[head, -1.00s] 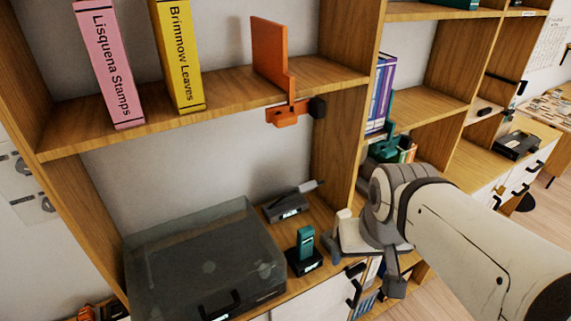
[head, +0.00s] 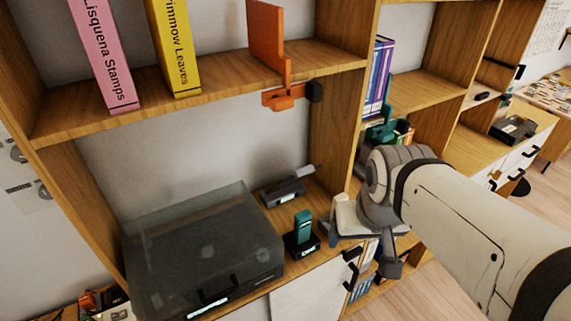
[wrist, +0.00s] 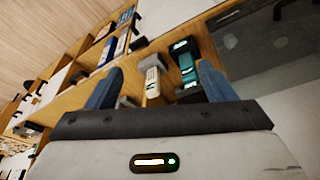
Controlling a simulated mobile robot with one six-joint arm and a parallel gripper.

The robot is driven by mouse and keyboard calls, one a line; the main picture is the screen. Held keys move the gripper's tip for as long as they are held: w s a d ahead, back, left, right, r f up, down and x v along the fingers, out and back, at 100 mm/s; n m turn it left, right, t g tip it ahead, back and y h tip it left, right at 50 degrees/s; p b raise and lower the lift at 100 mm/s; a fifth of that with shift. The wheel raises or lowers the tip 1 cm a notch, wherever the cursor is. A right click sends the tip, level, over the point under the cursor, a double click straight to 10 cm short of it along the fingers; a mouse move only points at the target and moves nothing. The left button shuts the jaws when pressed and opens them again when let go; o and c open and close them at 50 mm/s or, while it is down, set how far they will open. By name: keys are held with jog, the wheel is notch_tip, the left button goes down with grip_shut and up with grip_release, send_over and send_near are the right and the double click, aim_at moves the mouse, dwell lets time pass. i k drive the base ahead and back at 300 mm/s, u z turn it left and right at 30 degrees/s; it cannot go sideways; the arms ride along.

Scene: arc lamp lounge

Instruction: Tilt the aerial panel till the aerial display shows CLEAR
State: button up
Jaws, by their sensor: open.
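A small dark unit with a lit display (head: 287,198) sits toward the back of the lower shelf. A grey flat piece (head: 301,172) rises at a slant from its right end; it looks like the aerial panel, but I cannot be sure. The display text is too small to read. My gripper is open and empty in the wrist view (wrist: 158,80), its blue fingers spread. In the head view my arm mostly hides it, right of the unit. Between the fingers, beyond the tips, show a pale upright device (wrist: 152,76) and a teal handset (wrist: 187,66).
The teal handset (head: 303,226) stands in a dark dock in front of the unit. A dark-lidded box (head: 200,250) fills the left of the shelf. The upper shelf (head: 225,88) and an orange clamped panel (head: 266,38) are above. A wooden upright (head: 345,120) stands behind my gripper.

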aim_at(300, 174)
jog(key=z, duration=0.75)
jog(key=k, duration=1.1)
jog(key=u, duration=0.85)
jog(key=i, duration=1)
